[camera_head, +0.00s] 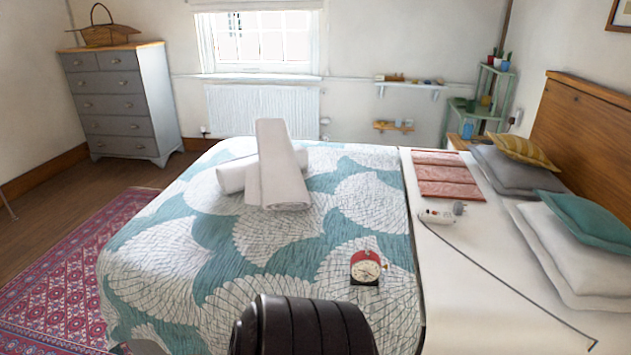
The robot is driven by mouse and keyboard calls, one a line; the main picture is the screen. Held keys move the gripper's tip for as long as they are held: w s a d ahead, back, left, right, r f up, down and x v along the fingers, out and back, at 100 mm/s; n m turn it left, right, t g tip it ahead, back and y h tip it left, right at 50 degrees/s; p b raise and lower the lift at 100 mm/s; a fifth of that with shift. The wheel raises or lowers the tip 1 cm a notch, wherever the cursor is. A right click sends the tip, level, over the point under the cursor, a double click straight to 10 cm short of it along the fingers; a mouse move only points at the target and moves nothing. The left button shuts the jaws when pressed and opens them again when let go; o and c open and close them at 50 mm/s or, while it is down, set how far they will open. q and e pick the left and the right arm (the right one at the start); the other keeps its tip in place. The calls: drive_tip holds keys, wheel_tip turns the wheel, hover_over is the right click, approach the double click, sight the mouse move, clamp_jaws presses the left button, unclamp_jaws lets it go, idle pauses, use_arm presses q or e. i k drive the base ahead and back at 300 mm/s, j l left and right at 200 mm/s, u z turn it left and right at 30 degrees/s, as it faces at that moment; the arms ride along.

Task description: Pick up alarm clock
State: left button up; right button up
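The alarm clock (366,268) stands on the teal and white patterned bedspread (215,235), near the right edge of the patterned part. It has a red top, a cream round dial facing me and a dark base. Nothing touches it. A black ribbed part of my own body is in front of it at the bottom middle, lower and to the left. Neither of my grippers is recognisable in the head view.
Rolled and folded white towels (276,170) lie on the bed behind the clock. A white device (437,216), a thin dark cord and folded pink cloth (446,178) lie to the right, before several pillows (560,248). The bedspread around the clock is clear.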

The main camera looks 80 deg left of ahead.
sight(359, 263)
drive_tip(key=u, duration=2.3)
